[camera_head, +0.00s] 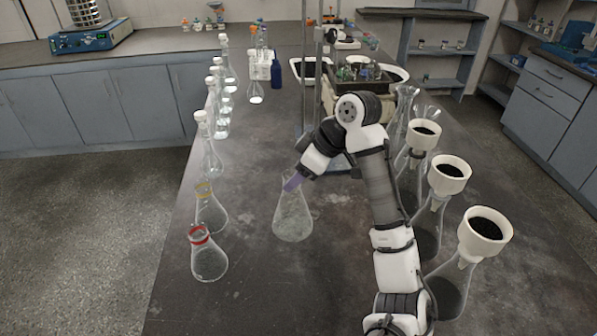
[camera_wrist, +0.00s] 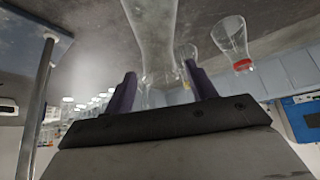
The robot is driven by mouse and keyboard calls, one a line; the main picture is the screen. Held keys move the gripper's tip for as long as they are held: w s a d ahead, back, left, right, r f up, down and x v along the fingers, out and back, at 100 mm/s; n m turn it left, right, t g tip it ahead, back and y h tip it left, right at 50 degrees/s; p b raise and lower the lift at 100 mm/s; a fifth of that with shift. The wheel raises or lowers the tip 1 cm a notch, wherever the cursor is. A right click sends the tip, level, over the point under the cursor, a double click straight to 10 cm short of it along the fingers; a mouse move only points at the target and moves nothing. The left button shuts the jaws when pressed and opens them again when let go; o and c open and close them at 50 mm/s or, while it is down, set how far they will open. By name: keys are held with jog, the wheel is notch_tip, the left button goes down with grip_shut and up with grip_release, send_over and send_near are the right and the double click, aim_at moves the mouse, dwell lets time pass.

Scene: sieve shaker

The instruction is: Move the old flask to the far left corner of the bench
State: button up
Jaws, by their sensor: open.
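A scuffed, cloudy clear conical flask (camera_head: 292,215) stands upright in the middle of the dark bench (camera_head: 262,290); it looks like the old flask. My gripper (camera_head: 291,181) is at its neck, its purple fingers hiding part of the neck and mouth. In the wrist view the flask (camera_wrist: 157,35) rises between the two spread fingers of my gripper (camera_wrist: 160,88). The fingers look apart, with the neck between them; contact cannot be told.
A red-ringed flask (camera_head: 209,261) and a yellow-ringed flask (camera_head: 210,210) stand to the left. Several stoppered clear flasks (camera_head: 209,160) line the left edge. A blue bottle (camera_head: 276,72) stands farther back. Funnel-topped flasks (camera_head: 448,278) line the right. Metal rods (camera_head: 305,90) rise behind the flask.

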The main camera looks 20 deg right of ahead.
jog(key=shift+s+d+r+p, duration=0.1)
jog(key=shift+d+r+p, duration=0.05)
jog(key=shift+r+p, duration=0.35)
jog(key=p+v, duration=0.7)
jog(key=v, duration=0.4)
jog(key=shift+r, duration=0.1)
